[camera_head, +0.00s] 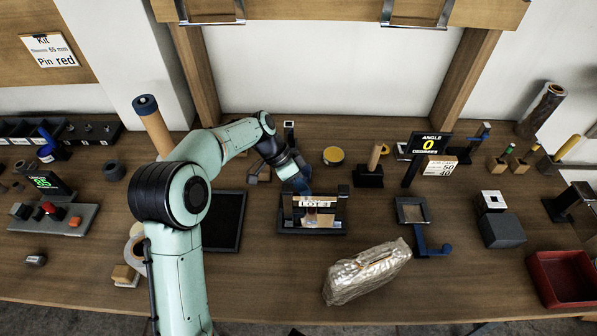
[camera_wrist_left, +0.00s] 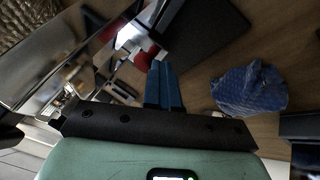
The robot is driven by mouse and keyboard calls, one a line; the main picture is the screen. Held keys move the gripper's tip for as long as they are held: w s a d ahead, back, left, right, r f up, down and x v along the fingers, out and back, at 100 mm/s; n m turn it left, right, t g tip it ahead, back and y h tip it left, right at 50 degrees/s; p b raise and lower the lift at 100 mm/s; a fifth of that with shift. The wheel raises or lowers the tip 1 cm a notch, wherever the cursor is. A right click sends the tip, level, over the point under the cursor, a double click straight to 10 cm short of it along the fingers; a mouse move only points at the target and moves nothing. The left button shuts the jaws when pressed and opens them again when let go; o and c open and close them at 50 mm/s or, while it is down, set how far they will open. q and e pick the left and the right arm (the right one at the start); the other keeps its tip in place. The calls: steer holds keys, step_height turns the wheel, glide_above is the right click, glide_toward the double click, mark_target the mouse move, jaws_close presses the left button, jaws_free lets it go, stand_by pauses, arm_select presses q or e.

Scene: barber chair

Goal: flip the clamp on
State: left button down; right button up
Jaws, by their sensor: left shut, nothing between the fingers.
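My left gripper (camera_head: 301,186) reaches over the middle of the workbench, just behind a dark fixture (camera_head: 312,231) with a lettered plate. In the left wrist view its two blue fingers (camera_wrist_left: 164,88) lie together, shut and empty. Nothing in view is plainly marked as the clamp. A grey square frame with a blue lever (camera_head: 430,247) lies right of the fixture, apart from my gripper. Another blue-handled device (camera_head: 48,149) stands at the far left. My right gripper is out of view.
A shiny wrapped package (camera_head: 366,272) lies at the front. A black tray (camera_head: 222,222) sits left of the fixture, behind my arm. An angle display (camera_head: 430,145) stands behind the blue-lever frame. A red bin (camera_head: 562,279) is at the right. A blue crumpled item (camera_wrist_left: 250,88) shows in the wrist view.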

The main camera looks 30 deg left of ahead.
arm_select(q)
steer(key=p+v, duration=0.1)
steer(key=v, duration=1.2)
steer(key=shift+a+r+p, duration=0.15)
steer(key=shift+r+p, duration=0.05)
steer(key=shift+p, duration=0.2)
